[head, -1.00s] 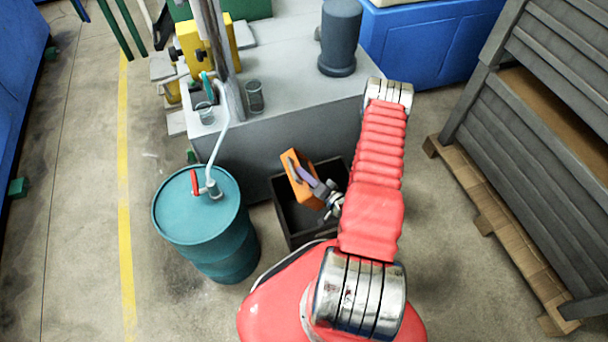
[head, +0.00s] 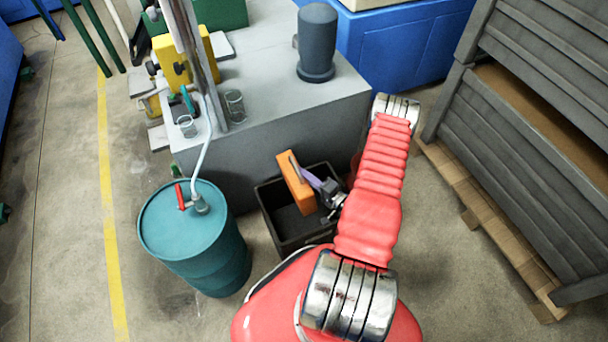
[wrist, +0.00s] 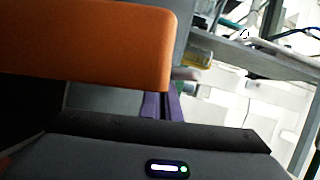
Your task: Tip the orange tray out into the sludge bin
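The orange tray (head: 292,176) is in my gripper (head: 309,178), above the dark open sludge bin (head: 266,212). The tray is tipped steeply, with a broad orange face showing. Its inside is hidden, so I cannot tell whether anything is in it. The purple fingers are closed at the tray's edge. In the wrist view the tray (wrist: 90,45) fills the upper left, and part of the purple fingers (wrist: 158,106) shows below its right end. The visible bin floor looks dark and bare.
A teal drum (head: 190,240) with a hand pump stands left of the bin. A grey machine block (head: 270,120) rises close behind it, bearing glass beakers (head: 235,106) and a dark cylinder (head: 316,45). Grey slatted crates (head: 540,140) on a pallet stand to the right.

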